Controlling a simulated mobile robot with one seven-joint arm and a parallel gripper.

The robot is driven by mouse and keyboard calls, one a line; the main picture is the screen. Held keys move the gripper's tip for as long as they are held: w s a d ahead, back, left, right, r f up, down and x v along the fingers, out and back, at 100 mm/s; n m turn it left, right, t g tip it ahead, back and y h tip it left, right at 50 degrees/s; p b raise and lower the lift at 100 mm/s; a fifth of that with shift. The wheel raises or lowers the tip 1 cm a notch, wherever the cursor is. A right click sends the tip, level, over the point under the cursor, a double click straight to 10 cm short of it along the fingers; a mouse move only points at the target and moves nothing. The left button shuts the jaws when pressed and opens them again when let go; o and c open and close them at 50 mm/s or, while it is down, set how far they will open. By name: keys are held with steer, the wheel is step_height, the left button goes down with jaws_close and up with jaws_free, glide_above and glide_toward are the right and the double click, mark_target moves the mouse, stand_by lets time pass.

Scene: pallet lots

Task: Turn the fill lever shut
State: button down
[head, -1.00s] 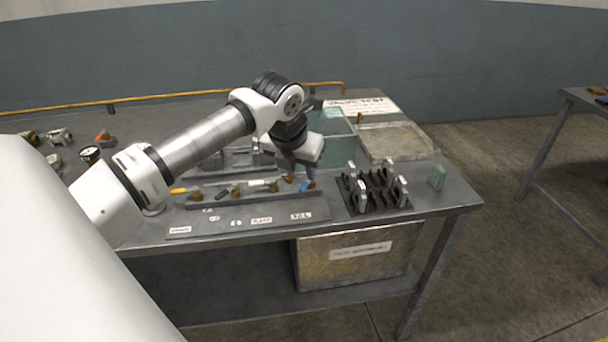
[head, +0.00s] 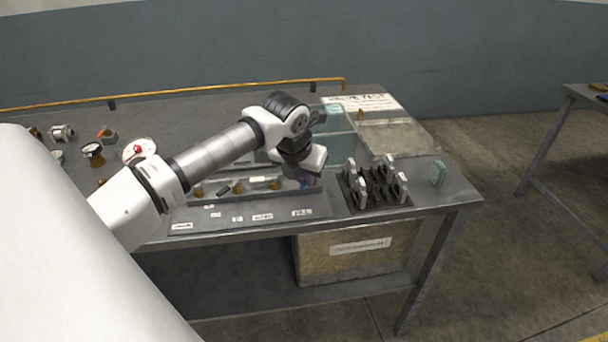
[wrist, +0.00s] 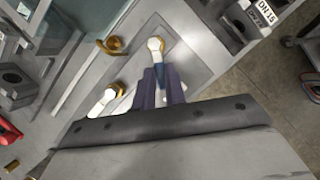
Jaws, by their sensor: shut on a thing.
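The lever belongs to the rightmost valve (wrist: 157,44), a pale body with brass, on the valve panel (head: 190,224) at the bench front. In the head view my gripper (head: 305,183) is low over the right end of that valve row and mostly hides the lever. A white label (head: 302,212) is in front of it, too small to read surely. The lever's exact angle is hard to tell.
A dark rack (head: 378,190) with several upright pale-topped pieces stands close to the right of my gripper. Gauges (head: 137,150) and fittings lie at the left. A shallow tray (head: 398,139) is at the back right.

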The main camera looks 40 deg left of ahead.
steer(key=shift+a+m, duration=0.1)
steer(key=shift+m, duration=0.2)
steer(key=shift+a+f+m+h+b, duration=0.1)
steer(key=shift+a+m+h+b, duration=0.3)
steer(key=shift+m+b, duration=0.4)
steer(key=m, duration=0.1)
steer(key=a+m+h, duration=0.1)
steer(key=shift+m, duration=0.4)
steer(key=m, duration=0.1)
steer(key=a+m+h, duration=0.1)
steer(key=m, duration=0.1)
steer(key=shift+w+a, duration=0.1)
steer(key=shift+w, duration=0.1)
steer(key=shift+w+a+m+g+h, duration=0.15)
steer(key=shift+a+m+g+h, duration=0.15)
steer(key=shift+m, duration=0.5)
steer(key=shift+w+a+m+g+h, duration=0.15)
steer(key=shift+m+h, duration=0.25)
steer(key=shift+m, duration=0.4)
steer(key=c, duration=1.5)
jaws_free()
steer(key=shift+o, duration=0.2)
